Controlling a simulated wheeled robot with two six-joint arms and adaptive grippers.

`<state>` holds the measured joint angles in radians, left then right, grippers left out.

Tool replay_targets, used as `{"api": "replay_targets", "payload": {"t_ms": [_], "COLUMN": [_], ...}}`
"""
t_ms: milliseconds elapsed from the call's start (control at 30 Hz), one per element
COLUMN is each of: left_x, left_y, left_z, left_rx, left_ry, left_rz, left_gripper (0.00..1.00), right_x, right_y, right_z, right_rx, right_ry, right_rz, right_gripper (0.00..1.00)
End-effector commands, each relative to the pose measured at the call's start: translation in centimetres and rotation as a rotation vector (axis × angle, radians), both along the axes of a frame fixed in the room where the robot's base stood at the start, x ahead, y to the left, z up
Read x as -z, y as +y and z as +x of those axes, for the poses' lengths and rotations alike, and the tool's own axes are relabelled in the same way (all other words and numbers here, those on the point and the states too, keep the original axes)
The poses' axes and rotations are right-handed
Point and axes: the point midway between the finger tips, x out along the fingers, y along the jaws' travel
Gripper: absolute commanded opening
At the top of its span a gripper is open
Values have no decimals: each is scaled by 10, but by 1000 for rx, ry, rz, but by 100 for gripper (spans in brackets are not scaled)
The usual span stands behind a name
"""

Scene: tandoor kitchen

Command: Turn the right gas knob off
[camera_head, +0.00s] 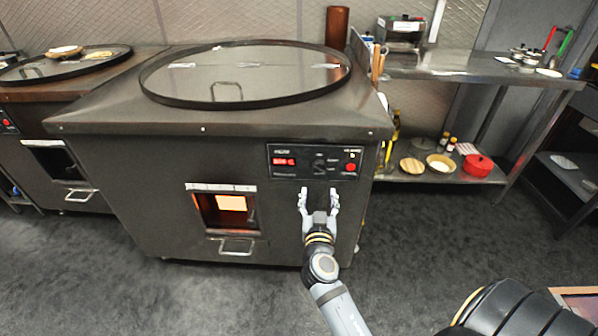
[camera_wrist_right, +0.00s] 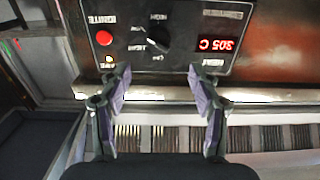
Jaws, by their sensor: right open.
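The tandoor's black control panel (camera_head: 284,148) is on the front of the steel oven cabinet, at its upper right. It carries a dark gas knob (camera_head: 319,163), a red lit display (camera_head: 285,161) and a red button (camera_head: 351,167). The wrist view is upside down; there the knob (camera_wrist_right: 157,38) sits between the red ignite button (camera_wrist_right: 104,38) and the display (camera_wrist_right: 216,44), which reads 305 C. An amber light (camera_wrist_right: 109,59) is lit. My right gripper (camera_head: 319,194) is open and empty just below the panel, its fingers (camera_wrist_right: 160,78) pointing at it, apart from the knob. My left gripper is out of view.
A glowing fire window (camera_head: 231,203) with a handle (camera_head: 237,246) below it is left of my right gripper. A round lid (camera_head: 245,70) covers the cabinet top. A steel shelf unit (camera_head: 450,68) with a red pot (camera_head: 477,165) stands at right. The dark floor in front is open.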

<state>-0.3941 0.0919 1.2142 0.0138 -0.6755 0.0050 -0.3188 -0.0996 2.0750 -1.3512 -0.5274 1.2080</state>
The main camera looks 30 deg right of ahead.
Motion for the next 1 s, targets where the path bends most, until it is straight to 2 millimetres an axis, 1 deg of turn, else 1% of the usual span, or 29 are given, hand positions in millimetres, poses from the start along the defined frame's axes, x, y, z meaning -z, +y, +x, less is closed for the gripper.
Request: {"api": "replay_targets", "payload": {"t_ms": [67,167,400,500,600,733,967,1000], "left_x": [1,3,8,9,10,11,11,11], "left_y": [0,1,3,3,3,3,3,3], "left_z": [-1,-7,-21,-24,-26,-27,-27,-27], "left_rx": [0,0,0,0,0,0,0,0], "left_ry": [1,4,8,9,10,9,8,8], "left_rz": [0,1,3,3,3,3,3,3], "left_gripper": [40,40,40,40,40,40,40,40], "right_x": [0,-1,-1,-1,1,1,2,2], "right_y": [-1,-8,-35,-45,-51,-55,-55,-55], "right_z": [3,14,57,72,82,88,89,89], "right_rx": [0,-2,0,2,1,1,1,1], "right_ry": [0,0,2,2,3,3,3,4], "right_rz": [-1,-4,-3,-2,-1,2,2,1], "right_gripper": [62,62,62,62,62,62,62,58]}}
